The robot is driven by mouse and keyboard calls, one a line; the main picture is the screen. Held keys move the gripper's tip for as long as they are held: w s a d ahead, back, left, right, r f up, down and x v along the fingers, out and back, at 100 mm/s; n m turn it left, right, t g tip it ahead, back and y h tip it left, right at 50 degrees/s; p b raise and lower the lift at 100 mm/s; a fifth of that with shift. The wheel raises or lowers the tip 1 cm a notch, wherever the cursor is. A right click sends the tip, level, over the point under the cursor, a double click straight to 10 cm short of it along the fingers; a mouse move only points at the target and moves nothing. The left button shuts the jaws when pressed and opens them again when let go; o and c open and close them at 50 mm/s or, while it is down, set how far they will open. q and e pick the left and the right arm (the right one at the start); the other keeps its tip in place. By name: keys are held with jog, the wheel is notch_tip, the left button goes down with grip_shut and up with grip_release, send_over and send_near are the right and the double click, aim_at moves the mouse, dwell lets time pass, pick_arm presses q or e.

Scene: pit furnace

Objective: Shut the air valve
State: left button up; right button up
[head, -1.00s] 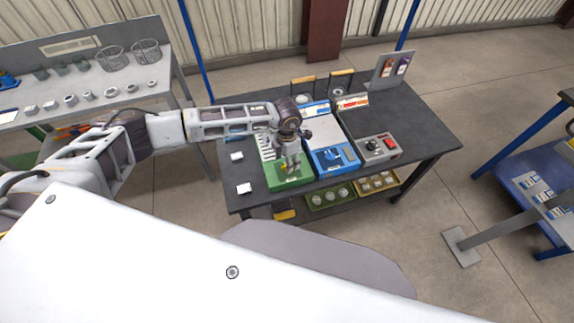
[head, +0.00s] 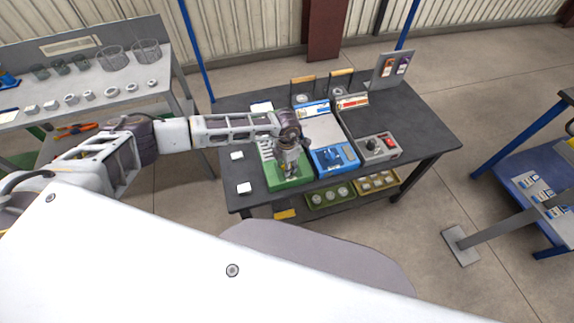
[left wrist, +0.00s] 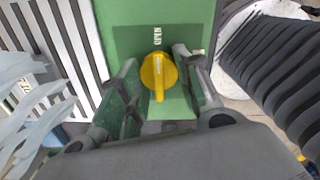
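A yellow round knob (left wrist: 158,72) with a pointed handle sits on a green panel (left wrist: 120,12) in the left wrist view; I take it as the air valve. Its handle points toward the bottom of that view. In the head view the left gripper (head: 291,172) points down over the green unit (head: 283,184) and hides the knob. My right gripper is not in view.
A grey table with baskets (head: 113,60) is at the left.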

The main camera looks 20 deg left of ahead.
pick_arm(q)
jog(key=c, duration=0.3)
jog(key=shift+n, duration=0.4)
jog(key=n, duration=0.3)
jog(key=shift+n, duration=0.4)
jog(key=n, duration=0.4)
jog(key=shift+d, duration=0.15)
jog(key=n, duration=0.4)
jog(key=shift+d+n, duration=0.1)
jog(key=shift+n, duration=0.3)
jog(key=shift+n+p, duration=0.4)
jog(key=shift+n, duration=1.9)
jog(key=shift+w, duration=0.1)
